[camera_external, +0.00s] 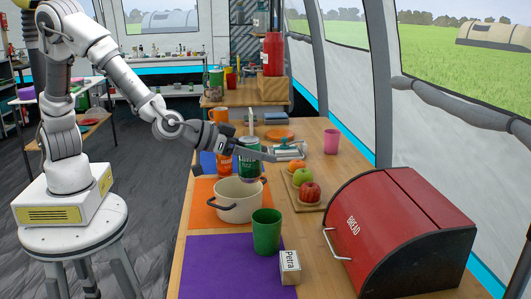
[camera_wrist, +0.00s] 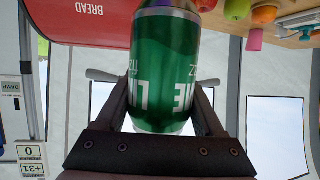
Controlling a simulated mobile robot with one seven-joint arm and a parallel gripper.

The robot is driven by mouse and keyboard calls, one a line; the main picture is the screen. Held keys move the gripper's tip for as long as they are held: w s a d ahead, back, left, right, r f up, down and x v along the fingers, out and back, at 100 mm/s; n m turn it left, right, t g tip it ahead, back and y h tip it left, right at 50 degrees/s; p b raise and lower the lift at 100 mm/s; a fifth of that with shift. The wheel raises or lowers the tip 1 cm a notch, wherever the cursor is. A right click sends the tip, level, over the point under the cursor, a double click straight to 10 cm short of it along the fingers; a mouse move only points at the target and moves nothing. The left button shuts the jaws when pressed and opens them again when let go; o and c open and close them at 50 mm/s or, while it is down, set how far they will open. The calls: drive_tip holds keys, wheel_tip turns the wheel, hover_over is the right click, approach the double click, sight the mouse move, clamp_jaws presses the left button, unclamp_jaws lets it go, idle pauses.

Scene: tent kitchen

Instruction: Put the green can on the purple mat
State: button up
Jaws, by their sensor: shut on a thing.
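The green can (camera_external: 248,166) is in my gripper (camera_external: 252,153), whose fingers are shut on its sides. In the external view it appears upright, just above or behind the far rim of the pot; the exact gap cannot be told. In the wrist view the can (camera_wrist: 165,68) fills the space between the two dark fingers, with white lettering on it. The purple mat (camera_external: 215,268) lies flat at the near left of the wooden table, nearer the camera than the can. A green cup stands at the mat's right part.
A cream pot (camera_external: 239,204) on an orange mat (camera_external: 202,213) stands between can and purple mat. A red bread box (camera_external: 415,230) stands right. The mat's left part is clear.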

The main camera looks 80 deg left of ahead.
drive_tip(key=s+d+m+h, duration=0.3)
drive_tip(key=s+d, duration=0.6)
drive_tip(key=d, duration=0.4)
drive_tip(key=s+d+m+h, duration=0.35)
drive_tip(key=s+d, duration=0.55)
drive_tip(key=d, duration=0.5)
drive_tip(key=shift+n+g, duration=0.25)
drive_tip(key=shift+g, duration=0.05)
drive_tip(key=shift+w+a+f+b, duration=0.8)
drive_tip(key=shift+w+f+b, duration=0.4)
drive_tip(key=shift+w+f, duration=1.1)
drive_tip(key=shift+w+a+f+b, duration=0.85)
drive_tip(key=shift+w+f+b, duration=0.5)
drive_tip(key=shift+f, duration=1.65)
drive_tip(key=shift+w+a+f+b, duration=0.9)
drive_tip(key=shift+w+f, duration=1.15)
drive_tip(key=shift+f, duration=0.6)
drive_tip(key=shift+d, duration=0.1)
drive_tip(key=shift+f, duration=0.2)
drive_tip(key=o, duration=1.3)
